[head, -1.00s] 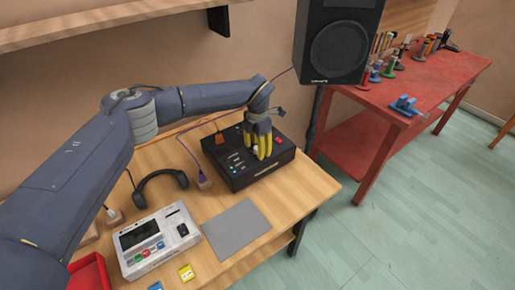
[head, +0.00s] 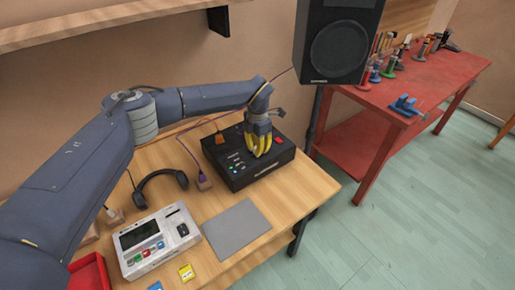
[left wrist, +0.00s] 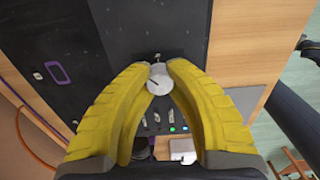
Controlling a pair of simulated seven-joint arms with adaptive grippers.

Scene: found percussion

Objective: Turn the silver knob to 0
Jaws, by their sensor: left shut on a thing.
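The silver knob (left wrist: 159,79) sits on top of the black device (head: 240,172), round and pale with a dark pointer line toward its left side in the left wrist view. My left gripper (head: 261,152) reaches down onto the device from above in the head view. Its yellow fingers (left wrist: 160,68) are closed on the knob from both sides in the left wrist view. The knob is hidden behind the fingers in the head view. Any scale marks around the knob are too small to read. My right gripper is not in view.
The device has small lit buttons and a red button (head: 278,141). Headphones (head: 160,184), a grey-white machine (head: 160,243) and a grey mat (head: 236,229) lie on the wooden table. A black speaker (head: 338,40) stands behind at right.

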